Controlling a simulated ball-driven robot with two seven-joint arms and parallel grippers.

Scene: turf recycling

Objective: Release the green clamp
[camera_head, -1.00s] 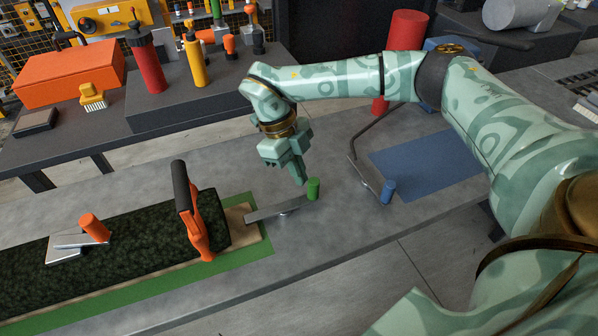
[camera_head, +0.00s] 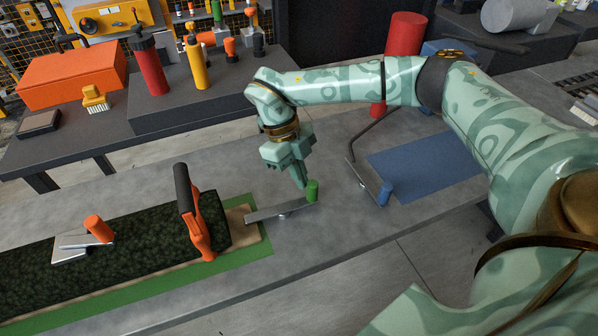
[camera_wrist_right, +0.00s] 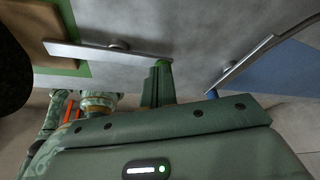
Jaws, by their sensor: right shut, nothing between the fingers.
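The green clamp is a flat metal bar (camera_head: 275,211) with an upright green knob (camera_head: 313,190) at its right end. Its left end lies at the wooden end of the turf-covered board. My right gripper (camera_head: 302,184) points down with its fingers shut and empty, tips right beside the knob on its left. In the right wrist view, the shut fingers (camera_wrist_right: 157,86) reach up to the knob (camera_wrist_right: 164,64) and partly overlap it; I cannot tell whether they touch. The bar (camera_wrist_right: 100,51) runs left from there. My left gripper is not in view.
Right of the clamp, a metal arm with a blue knob (camera_head: 386,192) lies by a blue mat (camera_head: 425,166). On the left are an orange handle (camera_head: 190,215) standing on the dark turf (camera_head: 140,238) and a clamp with an orange knob (camera_head: 98,228). Bare grey table lies in front.

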